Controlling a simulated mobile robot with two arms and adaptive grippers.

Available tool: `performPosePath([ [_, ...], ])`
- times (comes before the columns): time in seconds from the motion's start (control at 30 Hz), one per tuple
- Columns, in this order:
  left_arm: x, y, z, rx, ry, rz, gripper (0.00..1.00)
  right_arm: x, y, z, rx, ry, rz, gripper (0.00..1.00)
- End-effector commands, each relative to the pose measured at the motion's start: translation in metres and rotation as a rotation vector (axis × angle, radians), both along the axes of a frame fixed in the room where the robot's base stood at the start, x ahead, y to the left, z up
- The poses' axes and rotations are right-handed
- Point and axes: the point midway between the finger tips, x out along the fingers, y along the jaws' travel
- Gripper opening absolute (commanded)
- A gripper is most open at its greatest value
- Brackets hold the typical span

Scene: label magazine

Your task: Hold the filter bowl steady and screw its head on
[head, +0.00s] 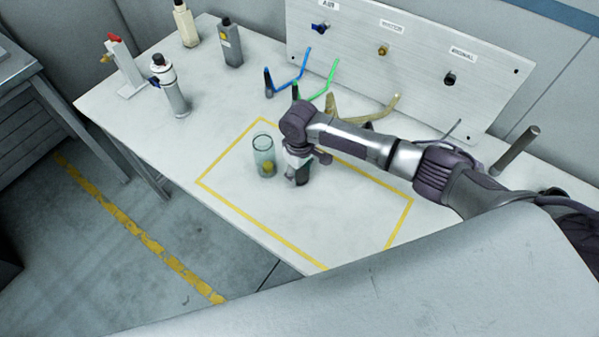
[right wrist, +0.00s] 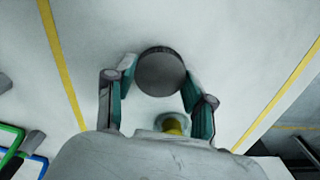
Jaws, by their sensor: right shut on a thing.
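The filter bowl (head: 264,158) is a clear greenish cup with something yellow inside. It stands upright on the table inside the yellow outline. My right gripper (head: 300,178) is just to its right, low over the table and pointing down. In the right wrist view my right gripper (right wrist: 158,84) is shut on a dark grey round piece (right wrist: 160,73), which looks like the filter head. The piece is beside the bowl, not on it. The bowl's yellow part (right wrist: 173,125) shows there, partly hidden by my wrist. My left gripper is not in view.
A panel (head: 430,60) with labelled fittings stands behind the table. Blue (head: 291,78) and green (head: 323,85) hoses lie before it. Bottles (head: 230,45), a grey cylinder (head: 172,88) and a red-handled valve stand (head: 122,65) are at the back left. The outlined area's front is clear.

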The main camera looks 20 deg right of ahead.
Motion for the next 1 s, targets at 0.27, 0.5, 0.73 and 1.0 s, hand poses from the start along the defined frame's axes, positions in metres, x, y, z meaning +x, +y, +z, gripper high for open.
performPosePath([
  [0.27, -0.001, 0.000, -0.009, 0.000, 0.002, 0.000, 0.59, 0.002, 0.000, 0.037, 0.002, -0.007, 0.001, 0.40],
  [0.5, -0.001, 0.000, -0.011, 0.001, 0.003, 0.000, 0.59, -0.047, -0.019, 0.067, 0.000, -0.004, 0.002, 0.40],
  [0.73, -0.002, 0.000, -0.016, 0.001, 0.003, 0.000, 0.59, -0.086, -0.035, 0.092, -0.001, -0.002, 0.001, 0.40],
  [1.0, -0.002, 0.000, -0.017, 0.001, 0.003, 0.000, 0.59, -0.107, -0.042, 0.107, 0.000, -0.001, 0.000, 0.40],
])
